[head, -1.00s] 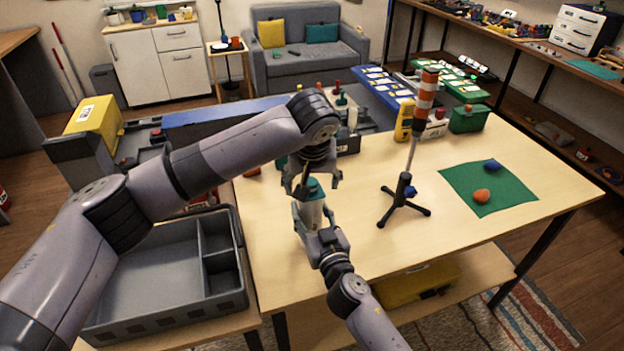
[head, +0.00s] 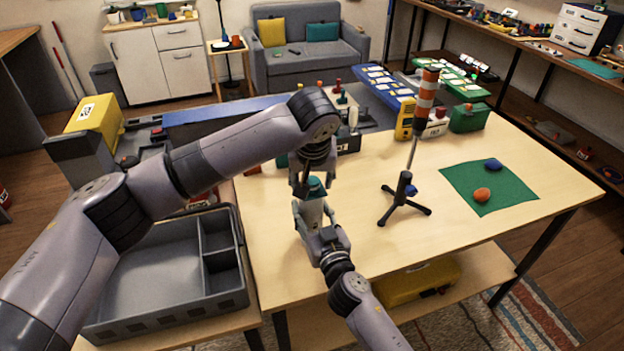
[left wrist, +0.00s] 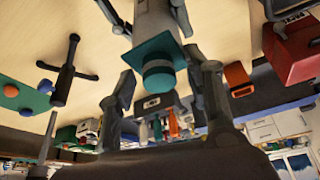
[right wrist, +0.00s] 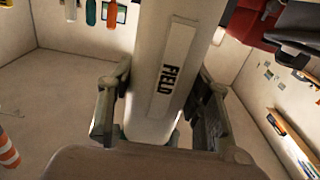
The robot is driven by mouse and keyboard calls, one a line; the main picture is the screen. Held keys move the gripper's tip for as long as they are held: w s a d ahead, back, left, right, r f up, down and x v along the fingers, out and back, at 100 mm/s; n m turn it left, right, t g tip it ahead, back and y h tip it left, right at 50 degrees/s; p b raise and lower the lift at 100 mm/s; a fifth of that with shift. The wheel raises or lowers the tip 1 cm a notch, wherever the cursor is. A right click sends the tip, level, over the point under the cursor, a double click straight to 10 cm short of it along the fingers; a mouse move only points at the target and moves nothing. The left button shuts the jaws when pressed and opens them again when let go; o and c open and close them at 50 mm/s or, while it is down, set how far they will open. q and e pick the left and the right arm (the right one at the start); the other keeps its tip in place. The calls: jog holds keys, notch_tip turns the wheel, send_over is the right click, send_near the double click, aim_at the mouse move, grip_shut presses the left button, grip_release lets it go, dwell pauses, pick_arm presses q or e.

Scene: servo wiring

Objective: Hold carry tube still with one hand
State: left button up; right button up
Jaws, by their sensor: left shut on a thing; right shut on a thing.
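The carry tube (head: 312,213) stands roughly upright above the front left part of the workbench. It is pale grey with a teal cap (left wrist: 158,76) on a square teal collar (left wrist: 152,54). In the right wrist view the tube's white body (right wrist: 150,115) carries a "FIELD" label (right wrist: 172,72). My right gripper (right wrist: 160,115) is shut around the tube's body. My left gripper (head: 314,188) comes down from above and is shut on the cap, with a finger on each side. The tube's lower end is hidden by my right gripper in the head view.
A black tripod stand (head: 403,197) with a striped windsock (head: 427,90) stands right of the tube. A green mat (head: 510,196) holds an orange and a blue piece. A grey compartment tray (head: 165,283) lies left. The bench between stand and mat is clear.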

aim_at(312, 176)
pick_arm(q)
jog(key=shift+d+f, duration=0.1)
jog(key=c, duration=0.3)
pick_arm(e)
jog(key=shift+a, duration=0.15)
pick_arm(q)
jog(key=shift+c, duration=0.2)
jog(key=shift+r, duration=0.2)
jog(key=shift+r, duration=1.4)
jog(key=shift+c, duration=0.2)
jog(key=shift+r, duration=0.1)
jog(key=shift+r, duration=1.85)
pick_arm(e)
jog(key=o, duration=1.3)
